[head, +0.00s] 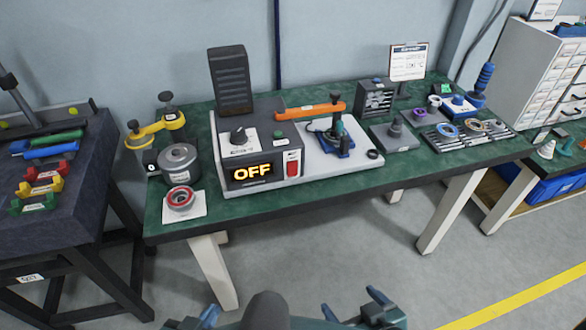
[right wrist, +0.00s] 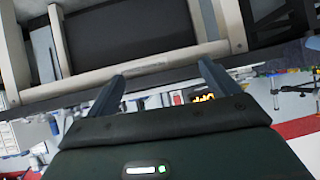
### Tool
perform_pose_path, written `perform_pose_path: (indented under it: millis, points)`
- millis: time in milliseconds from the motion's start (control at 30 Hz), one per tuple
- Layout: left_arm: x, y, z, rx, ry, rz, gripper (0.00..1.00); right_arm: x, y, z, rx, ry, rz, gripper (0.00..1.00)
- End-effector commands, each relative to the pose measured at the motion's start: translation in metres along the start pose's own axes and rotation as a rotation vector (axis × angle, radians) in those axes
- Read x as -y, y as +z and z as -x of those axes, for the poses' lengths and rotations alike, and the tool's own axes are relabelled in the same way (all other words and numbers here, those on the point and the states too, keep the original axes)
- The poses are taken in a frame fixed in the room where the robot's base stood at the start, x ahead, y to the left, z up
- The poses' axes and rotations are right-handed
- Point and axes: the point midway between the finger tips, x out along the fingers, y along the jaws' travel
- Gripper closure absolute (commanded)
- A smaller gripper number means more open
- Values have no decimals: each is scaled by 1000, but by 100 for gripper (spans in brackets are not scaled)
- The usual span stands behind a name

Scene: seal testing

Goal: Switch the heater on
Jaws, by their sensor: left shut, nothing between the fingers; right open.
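The heater (head: 262,150) is a grey and white unit on the green bench. Its front display (head: 251,174) reads OFF in orange. A red rocker switch (head: 293,169) sits right of the display. My left gripper (head: 208,316) is shut and empty at the bottom edge, well in front of the bench, mostly cut off. My right gripper (head: 353,304) is open at the bottom, apart from the heater; its two spread fingers show in the right wrist view (right wrist: 162,72) with nothing between them.
A grey pot (head: 179,162) and a red ring piece (head: 180,197) stand left of the heater. An orange lever (head: 310,110) and a blue clamp (head: 340,145) are to its right. A dark side table (head: 50,225) stands at the left. Grey floor (head: 330,255) is clear before the bench.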

Motion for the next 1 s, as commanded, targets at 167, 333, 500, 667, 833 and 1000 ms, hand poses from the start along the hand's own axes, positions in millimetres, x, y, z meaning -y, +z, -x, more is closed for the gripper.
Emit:
perform_pose_path:
  millis: [167, 333, 500, 667, 833, 1000]
  points:
    - [0, 0, 0, 0, 0, 0, 100, 0, 0, 0, 0, 0, 0, 27]
    - [0, 0, 0, 0, 0, 1, 100, 0, 0, 0, 1, 0, 0, 41]
    - [0, 0, 0, 0, 0, 1, 100, 1, 2, 1, 5, -1, -1, 55]
    - [0, 0, 0, 1, 0, 1, 100, 2, 5, 2, 10, -2, -2, 68]
    - [0, 0, 0, 1, 0, 1, 100, 2, 5, 3, 11, -2, -3, 82]
    - [0, 0, 0, 1, 0, 1, 100, 2, 5, 3, 11, -2, -3, 96]
